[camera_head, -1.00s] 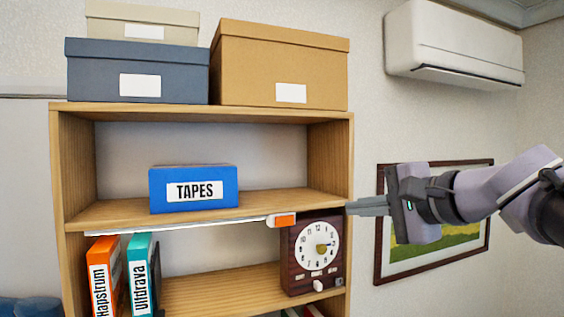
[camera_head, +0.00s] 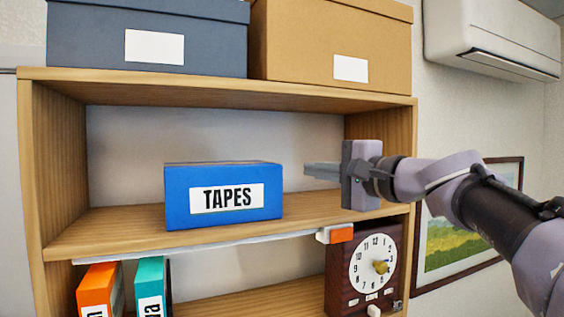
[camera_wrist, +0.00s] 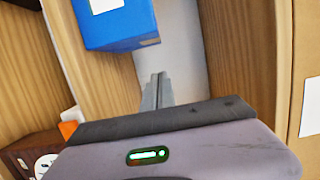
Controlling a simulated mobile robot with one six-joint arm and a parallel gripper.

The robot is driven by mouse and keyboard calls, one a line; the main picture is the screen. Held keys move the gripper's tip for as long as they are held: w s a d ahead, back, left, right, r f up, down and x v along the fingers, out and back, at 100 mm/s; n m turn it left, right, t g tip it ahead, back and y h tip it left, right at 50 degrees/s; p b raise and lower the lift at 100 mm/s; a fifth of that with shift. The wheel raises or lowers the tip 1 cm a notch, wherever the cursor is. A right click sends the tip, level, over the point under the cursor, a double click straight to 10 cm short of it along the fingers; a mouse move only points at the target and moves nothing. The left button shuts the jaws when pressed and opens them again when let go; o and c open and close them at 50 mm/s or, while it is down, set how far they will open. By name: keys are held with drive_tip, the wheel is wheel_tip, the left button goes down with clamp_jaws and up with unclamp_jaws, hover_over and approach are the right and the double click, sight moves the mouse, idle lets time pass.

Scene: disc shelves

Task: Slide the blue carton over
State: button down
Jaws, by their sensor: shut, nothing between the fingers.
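The blue carton (camera_head: 180,200), labelled TAPES, sits upright on the upper shelf board (camera_head: 110,229), left of the middle. My gripper (camera_head: 306,171) is shut and empty, its fingers pointing left at the carton's right side. A small gap shows between the fingertips and the carton. In the wrist view the carton (camera_wrist: 125,28) is at the top left, and my gripper's closed fingers (camera_wrist: 158,82) point up past its right, apart from it.
The shelf's right wall (camera_head: 378,125) stands behind my gripper. A wooden clock (camera_head: 340,275) and orange and teal binders (camera_head: 150,278) stand on the shelf below. A grey box (camera_head: 90,40) and a tan box (camera_head: 300,35) rest on top. The shelf left of the carton is clear.

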sight(215, 175)
drive_tip(key=w+a, duration=0.2)
drive_tip(key=a, duration=0.1)
drive_tip(key=shift+p, duration=0.35)
drive_tip(key=shift+s+a+r, duration=0.15)
drive_tip(key=shift+s+a, duration=0.9)
drive_tip(key=shift+a, duration=0.05)
drive_tip(key=shift+w+a, duration=0.15)
drive_tip(key=shift+w, duration=0.25)
drive_tip(key=shift+s+a, duration=0.15)
drive_tip(key=shift+s, duration=0.15)
drive_tip(key=s+a, duration=0.1)
drive_tip(key=a, duration=0.3)
drive_tip(key=s+a+b, duration=0.1)
drive_tip(key=s+a, duration=0.1)
drive_tip(key=a, duration=0.3)
drive_tip(key=s+a, duration=0.2)
drive_tip(key=a, duration=0.2)
drive_tip(key=shift+s+a, duration=0.2)
drive_tip(key=shift+s, duration=0.05)
drive_tip(key=shift+d+b, duration=0.1)
drive_tip(key=shift+b, duration=0.2)
